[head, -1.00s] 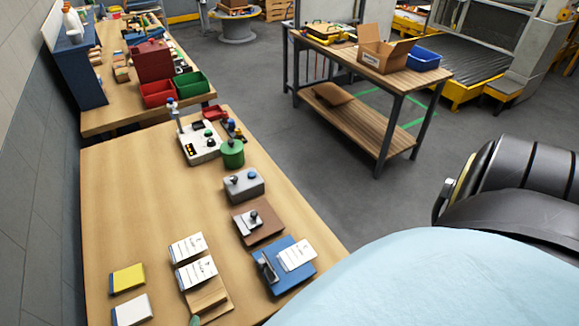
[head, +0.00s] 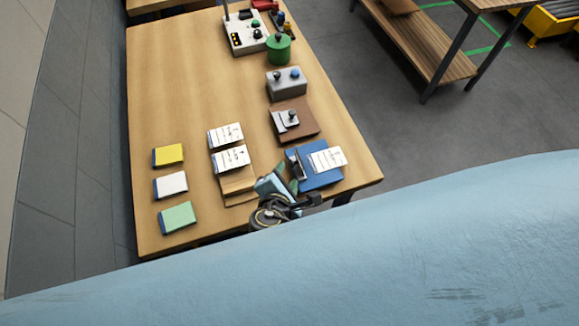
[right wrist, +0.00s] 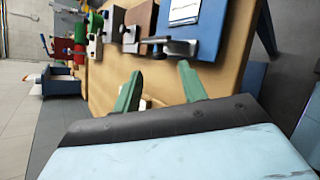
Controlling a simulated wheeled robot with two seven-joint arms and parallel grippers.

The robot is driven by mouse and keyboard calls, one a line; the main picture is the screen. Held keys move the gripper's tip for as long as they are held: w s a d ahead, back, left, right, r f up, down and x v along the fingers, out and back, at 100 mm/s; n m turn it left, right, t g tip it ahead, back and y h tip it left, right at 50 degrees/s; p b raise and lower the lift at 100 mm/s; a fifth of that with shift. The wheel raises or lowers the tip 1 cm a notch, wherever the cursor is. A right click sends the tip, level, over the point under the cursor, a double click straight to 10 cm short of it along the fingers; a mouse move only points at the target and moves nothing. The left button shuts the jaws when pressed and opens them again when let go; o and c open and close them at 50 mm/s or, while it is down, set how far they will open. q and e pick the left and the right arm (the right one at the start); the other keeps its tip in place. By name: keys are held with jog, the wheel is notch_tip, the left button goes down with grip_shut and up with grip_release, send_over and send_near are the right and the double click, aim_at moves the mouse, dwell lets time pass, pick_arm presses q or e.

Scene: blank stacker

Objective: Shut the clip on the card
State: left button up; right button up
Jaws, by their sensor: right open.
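The blue board (head: 322,181) lies near the table's front right edge, with a white printed card (head: 327,160) on it. The metal clip (head: 297,166) is at the board's left side, beside the card; its plate appears raised. In the right wrist view the board (right wrist: 207,38), the card (right wrist: 185,10) and the clip (right wrist: 178,47) are beyond the fingertips. My right gripper (head: 287,175) is by the board's near left corner. Its green fingers (right wrist: 158,82) are apart with nothing between them, short of the clip. My left gripper is not in view.
A brown board with a clip (head: 297,124) and a grey button box (head: 286,83) stand behind. White cards on a wooden block (head: 238,184) lie to the left, with yellow (head: 168,155), white and green pads beyond. The table's middle is clear.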

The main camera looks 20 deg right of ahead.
jog(key=shift+x, duration=2.1)
grip_shut()
